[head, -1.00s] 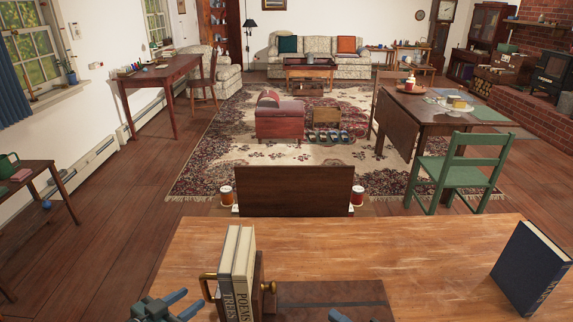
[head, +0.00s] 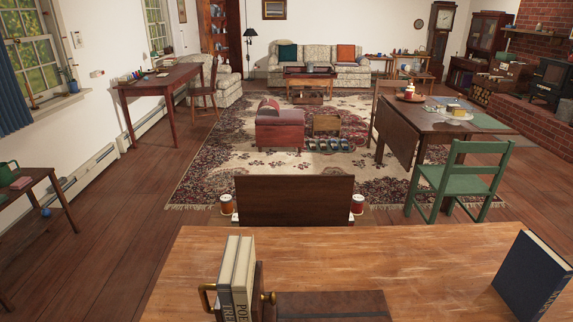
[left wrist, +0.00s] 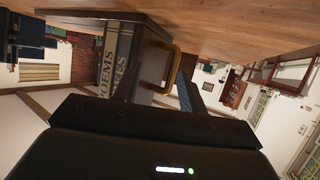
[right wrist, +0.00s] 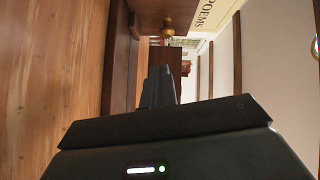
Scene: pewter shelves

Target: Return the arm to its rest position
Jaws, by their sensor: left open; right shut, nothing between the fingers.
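Neither gripper shows in the head view now. My left gripper (left wrist: 138,92) is open and empty in the left wrist view, with one blue finger clearly visible. Beyond it in that view are the books lettered POEMS and TREES (left wrist: 116,55). My right gripper (right wrist: 157,86) is shut and empty in the right wrist view, close to the wooden tabletop. The two upright books (head: 236,278) stand side by side against a dark wooden bookend with brass knobs (head: 268,297). The POEMS book (right wrist: 206,15) also shows at the top of the right wrist view.
The wooden table (head: 400,255) fills the foreground. A dark blue book (head: 532,276) stands upright at its right end. A dark brown flat piece (head: 335,305) lies beside the bookend. The tabletop between it and the blue book is clear. A green chair (head: 465,180) stands behind.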

